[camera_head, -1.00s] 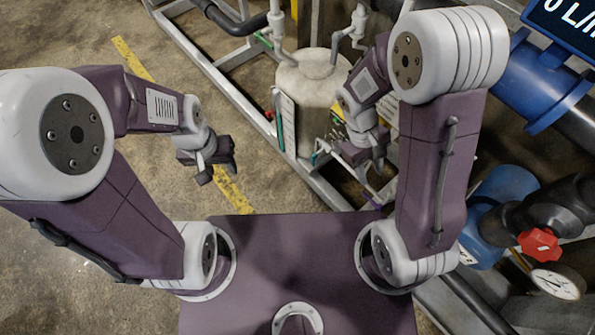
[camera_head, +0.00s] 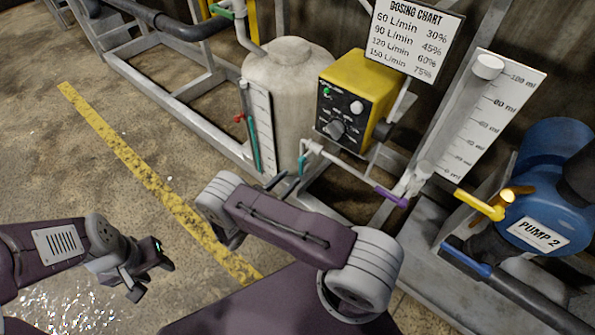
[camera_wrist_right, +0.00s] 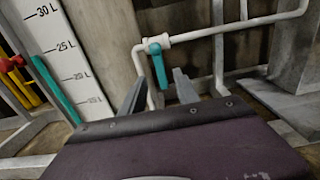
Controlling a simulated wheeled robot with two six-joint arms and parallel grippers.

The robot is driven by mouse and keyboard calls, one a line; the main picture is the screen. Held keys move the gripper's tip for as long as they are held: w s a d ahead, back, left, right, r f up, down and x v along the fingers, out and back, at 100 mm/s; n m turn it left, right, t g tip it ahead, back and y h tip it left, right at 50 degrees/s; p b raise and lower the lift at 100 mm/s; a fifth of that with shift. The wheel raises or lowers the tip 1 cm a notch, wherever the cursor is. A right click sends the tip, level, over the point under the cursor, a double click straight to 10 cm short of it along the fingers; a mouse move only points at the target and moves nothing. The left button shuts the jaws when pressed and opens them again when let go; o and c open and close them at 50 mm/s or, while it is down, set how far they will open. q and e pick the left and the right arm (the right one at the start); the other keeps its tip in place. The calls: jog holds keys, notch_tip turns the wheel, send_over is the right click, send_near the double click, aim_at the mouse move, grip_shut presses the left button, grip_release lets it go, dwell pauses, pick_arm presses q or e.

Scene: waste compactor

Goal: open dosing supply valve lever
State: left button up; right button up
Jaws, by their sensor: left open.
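A teal lever (camera_head: 302,165) sits on the white pipe (camera_head: 335,163) in front of the tank, below the yellow dosing unit (camera_head: 350,100). In the right wrist view the teal lever (camera_wrist_right: 160,66) hangs down from a white valve body. My right gripper (camera_wrist_right: 160,80) is open, with a grey finger on each side of the lever in the picture; contact cannot be told. In the head view my right arm mostly hides that gripper. A purple lever (camera_head: 390,197) is further right on the pipe. My left gripper (camera_head: 150,275) is open and empty over the floor.
A yellow lever (camera_head: 480,205) and a blue lever (camera_head: 466,260) are near the blue pump (camera_head: 550,220). Metal frame rails surround the pipes.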

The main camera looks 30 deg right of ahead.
aim_at(300, 169)
jog(key=b+x, duration=0.2)
jog(key=x, duration=0.4)
jog(key=shift+d+f, duration=0.15)
jog(key=shift+f, duration=0.05)
jog(key=shift+w+d+r, duration=0.15)
jog(key=shift+d, duration=0.1)
jog(key=shift+c, duration=0.4)
grip_shut()
dwell(0.5)
